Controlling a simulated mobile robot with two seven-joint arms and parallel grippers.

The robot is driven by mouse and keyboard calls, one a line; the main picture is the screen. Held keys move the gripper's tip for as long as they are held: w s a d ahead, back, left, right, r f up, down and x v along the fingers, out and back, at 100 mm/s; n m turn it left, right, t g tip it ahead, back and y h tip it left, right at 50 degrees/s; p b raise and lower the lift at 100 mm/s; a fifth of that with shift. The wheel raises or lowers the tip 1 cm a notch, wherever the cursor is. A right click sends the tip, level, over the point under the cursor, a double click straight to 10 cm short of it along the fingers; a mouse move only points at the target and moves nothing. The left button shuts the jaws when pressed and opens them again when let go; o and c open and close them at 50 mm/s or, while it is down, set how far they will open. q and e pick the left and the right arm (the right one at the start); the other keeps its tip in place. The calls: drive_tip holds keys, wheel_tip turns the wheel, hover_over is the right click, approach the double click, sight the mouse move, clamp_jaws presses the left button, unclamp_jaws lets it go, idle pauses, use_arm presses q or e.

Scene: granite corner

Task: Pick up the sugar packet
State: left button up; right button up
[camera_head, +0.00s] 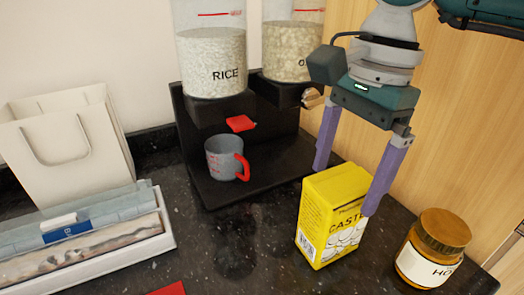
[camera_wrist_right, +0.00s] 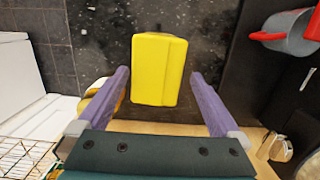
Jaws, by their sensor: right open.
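The sugar packet is a yellow box (camera_head: 322,222) with "CASTE" lettering showing, standing upright on the dark counter in the head view. My right gripper (camera_head: 345,190) reaches down from above, its two purple fingers open. One finger is behind the packet's upper left; the other overlaps its right edge. In the right wrist view the packet's plain yellow top (camera_wrist_right: 159,69) lies between the fingertips of the gripper (camera_wrist_right: 158,75), with gaps visible on both sides. I cannot tell how far the tips reach down beside it. My left gripper is not in view.
A honey jar (camera_head: 432,250) stands right of the packet. A grey measuring cup with a red handle (camera_head: 222,160) sits on the black dispenser base (camera_head: 240,190), under the rice dispenser (camera_head: 212,60). A white tray (camera_head: 90,265) and paper bag (camera_head: 75,135) are left. The counter's front middle is mostly clear.

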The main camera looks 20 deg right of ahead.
use_arm(q)
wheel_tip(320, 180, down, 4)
drive_tip(key=b, duration=0.3)
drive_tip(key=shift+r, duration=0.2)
use_arm(e)
drive_tip(key=f, duration=0.6)
drive_tip(key=shift+s+a+f, duration=0.1)
drive_tip(key=shift+s+a, duration=0.2)
drive_tip(key=shift+a, duration=0.1)
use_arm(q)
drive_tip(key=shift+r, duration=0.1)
use_arm(e)
clamp_jaws()
